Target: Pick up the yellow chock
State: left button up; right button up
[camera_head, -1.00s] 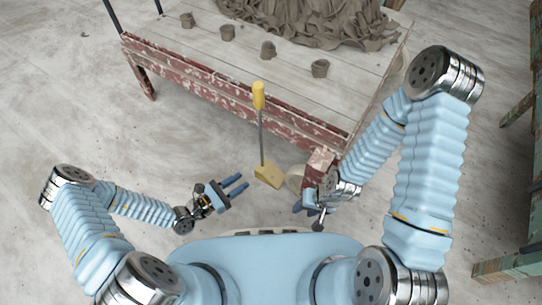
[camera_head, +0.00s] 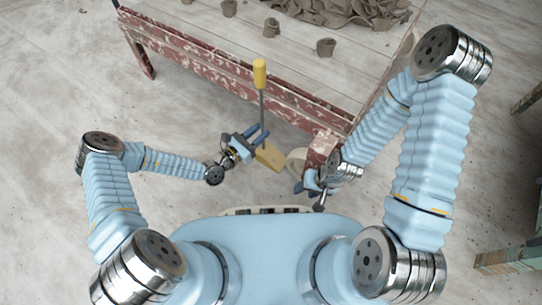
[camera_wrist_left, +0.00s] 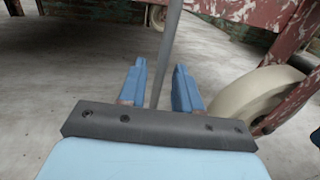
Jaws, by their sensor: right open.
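The yellow chock (camera_head: 270,158) is a wedge on the floor by the table's near leg. A thin grey rod rises from it to a yellow grip (camera_head: 260,73). My left gripper (camera_head: 259,136) is above the wedge, at the lower part of the rod. In the left wrist view the rod (camera_wrist_left: 168,50) stands between the two blue fingers (camera_wrist_left: 160,85), with a gap on both sides, so the gripper is open. The wedge is not seen there. My right gripper (camera_head: 312,187) is open and empty, right of the chock beside the table leg.
A worn red table (camera_head: 215,72) with several clay pots and a clay heap stands just behind the chock. A cream wheel (camera_head: 296,160) is right of the wedge and also shows in the left wrist view (camera_wrist_left: 255,92). The floor to the left is clear.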

pick_arm(q)
jog(key=shift+x, duration=1)
jog(key=shift+s, duration=0.1)
grip_shut()
dwell(0.5)
